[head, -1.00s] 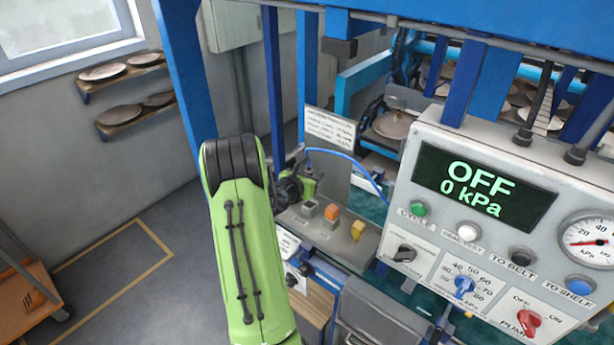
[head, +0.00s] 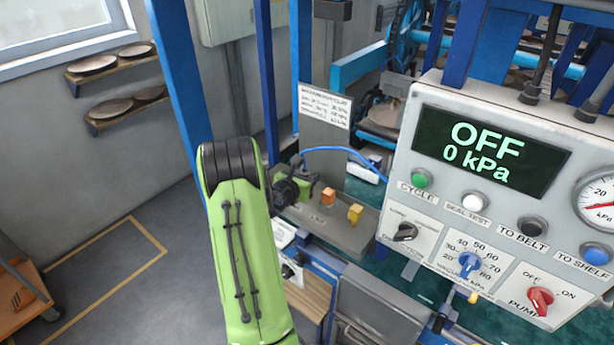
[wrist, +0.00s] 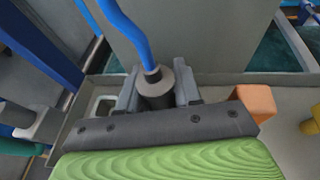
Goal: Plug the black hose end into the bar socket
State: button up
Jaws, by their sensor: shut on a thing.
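My gripper (wrist: 158,98) is shut on a dark grey cylindrical hose end (wrist: 156,86). A blue hose (wrist: 128,30) runs up out of its top. In the head view my gripper (head: 303,192) is over the left part of a grey bar (head: 342,232), and the blue hose (head: 345,150) arches right behind it. The bar carries an orange block (head: 328,197) and a yellow block (head: 355,213). The orange block (wrist: 257,102) is close to the right of my gripper in the wrist view. The hose end's lower part and the socket are hidden by my gripper.
A control panel (head: 400,190) with an "OFF 0 kPa" display stands right of the bar. An upright grey plate (wrist: 200,35) is just beyond the hose end. A blue post (head: 176,80) rises left of my arm. A printed sign (head: 325,106) stands behind.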

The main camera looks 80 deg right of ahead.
jog(key=shift+f, duration=0.6)
dwell(0.6)
jog(key=o, duration=1.1)
jog(key=b+v, duration=0.1)
jog(key=v, duration=1.4)
jog(key=shift+a+r, duration=0.1)
jog(key=shift+a, duration=0.3)
jog(key=shift+w, duration=0.1)
